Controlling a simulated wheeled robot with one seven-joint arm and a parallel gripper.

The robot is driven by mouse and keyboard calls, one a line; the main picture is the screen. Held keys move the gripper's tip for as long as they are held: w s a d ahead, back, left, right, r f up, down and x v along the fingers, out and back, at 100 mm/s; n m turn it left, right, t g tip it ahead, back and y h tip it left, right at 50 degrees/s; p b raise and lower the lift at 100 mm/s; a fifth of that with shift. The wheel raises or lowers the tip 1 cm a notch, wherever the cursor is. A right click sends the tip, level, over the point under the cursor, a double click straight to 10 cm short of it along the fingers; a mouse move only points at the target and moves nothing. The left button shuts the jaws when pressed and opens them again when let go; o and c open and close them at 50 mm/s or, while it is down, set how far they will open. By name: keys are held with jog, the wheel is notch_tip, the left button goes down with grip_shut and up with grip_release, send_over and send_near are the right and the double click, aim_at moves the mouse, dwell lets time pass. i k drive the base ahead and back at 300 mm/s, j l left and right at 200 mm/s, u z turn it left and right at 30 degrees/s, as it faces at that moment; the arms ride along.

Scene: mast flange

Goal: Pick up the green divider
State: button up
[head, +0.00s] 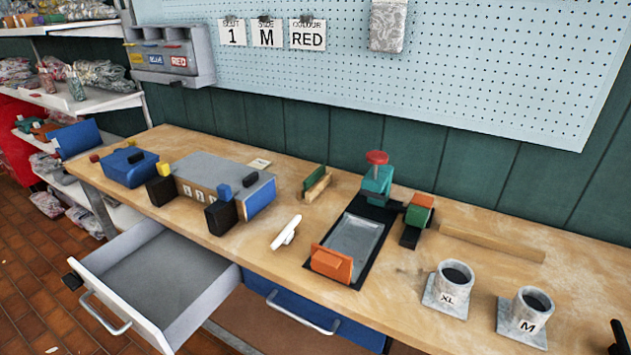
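A thin green upright panel (315,178), which looks like the green divider, stands on the wooden workbench (285,155) behind the middle. It is beside a small tan wooden block (318,188), close to it or touching; I cannot tell which. Nothing holds the panel. I cannot make out my gripper's fingers in the head view. A dark shape cut off at the lower right edge may be part of my arm.
A black-framed tray (352,240) with a teal post and red knob (376,157) is to the right. A white handle-like piece (286,232) lies in front. A drawer (160,270) hangs open at front left.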

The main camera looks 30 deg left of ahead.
aim_at(314, 176)
jog(key=i+j+z, duration=0.1)
jog(key=j, duration=0.55)
jog(key=i+j+z, duration=0.1)
jog(key=i+j, duration=0.15)
jog(key=j, duration=0.45)
jog(key=i+j+z, duration=0.1)
jog(key=j, duration=0.55)
jog(key=i+j+z, duration=0.15)
jog(key=j, duration=0.55)
jog(key=j+z, duration=0.1)
jog(key=j, duration=0.6)
jog(key=i, duration=0.05)
